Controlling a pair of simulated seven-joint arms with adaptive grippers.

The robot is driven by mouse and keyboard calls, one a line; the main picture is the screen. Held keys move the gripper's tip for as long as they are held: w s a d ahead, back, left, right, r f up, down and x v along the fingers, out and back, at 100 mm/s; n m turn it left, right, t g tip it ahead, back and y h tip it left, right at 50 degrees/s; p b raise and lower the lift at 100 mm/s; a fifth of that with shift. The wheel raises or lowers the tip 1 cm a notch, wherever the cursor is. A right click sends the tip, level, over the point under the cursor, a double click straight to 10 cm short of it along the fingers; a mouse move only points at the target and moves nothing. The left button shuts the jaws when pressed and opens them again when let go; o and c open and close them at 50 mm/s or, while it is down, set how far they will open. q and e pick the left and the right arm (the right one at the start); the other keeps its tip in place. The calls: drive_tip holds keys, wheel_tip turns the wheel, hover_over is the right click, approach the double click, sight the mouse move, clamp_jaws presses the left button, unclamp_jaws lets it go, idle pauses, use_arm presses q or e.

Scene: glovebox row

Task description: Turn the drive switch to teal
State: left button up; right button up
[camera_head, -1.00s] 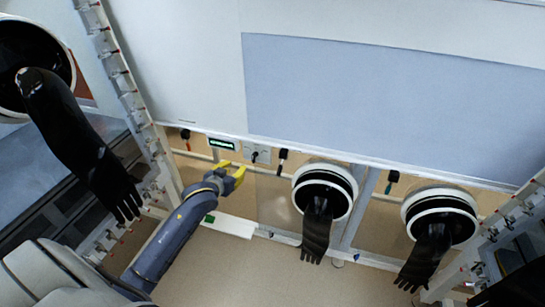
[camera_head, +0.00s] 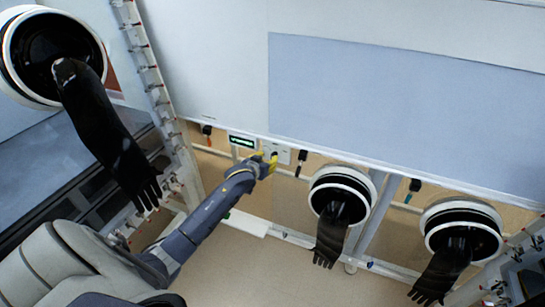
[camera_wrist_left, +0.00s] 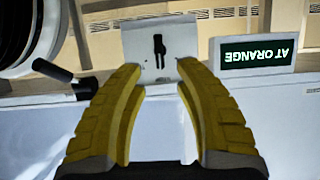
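The drive switch is a small black knob (camera_wrist_left: 159,48) on a pale plate (camera_wrist_left: 180,35) in the left wrist view. In the head view the plate (camera_head: 281,153) sits on the front wall, its knob partly hidden by my gripper. Beside it a display (camera_wrist_left: 254,53) reads "AT ORANGE", upside down in the wrist view; it also shows in the head view (camera_head: 242,141). My left gripper (camera_wrist_left: 159,70) has its yellow fingers apart, with nothing between them, pointing at the plate with the knob lined up between the tips. Contact cannot be told. My right gripper is out of view.
A black handle (camera_head: 301,158) hangs just right of the plate, a red-marked one (camera_head: 207,130) left of the display, and a teal-marked one (camera_head: 414,186) further right. Black gloves hang from round ports, the nearest (camera_head: 331,239) right of my left arm.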

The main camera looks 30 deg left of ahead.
sight(272, 156)
use_arm(q)
drive_tip(key=shift+x, duration=2.95)
drive_tip(key=shift+o, duration=0.4)
clamp_jaws()
